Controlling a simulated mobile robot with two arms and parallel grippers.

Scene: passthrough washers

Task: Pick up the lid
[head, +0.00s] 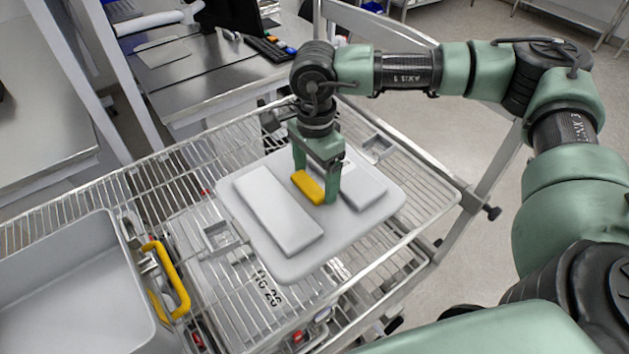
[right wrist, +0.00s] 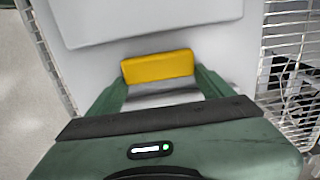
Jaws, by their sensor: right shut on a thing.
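The lid (head: 287,262) is a light grey plate with rounded corners, two raised panels and a yellow handle (head: 308,187) in its middle. It is at the centre of the head view, over the wire rack, and I cannot tell whether it touches the rack. My right gripper (head: 315,188) points down and is shut on the yellow handle. In the right wrist view the yellow handle (right wrist: 158,67) sits between the two green fingers, with the grey lid (right wrist: 225,45) beyond it. My left gripper is not in view.
A grey bin (head: 60,290) with a yellow latch handle (head: 172,280) stands at the lower left. The wire rack (head: 425,190) lies below and around the lid. A steel table (head: 205,85) with a keyboard (head: 268,48) is behind. Open floor (head: 450,130) shows to the right.

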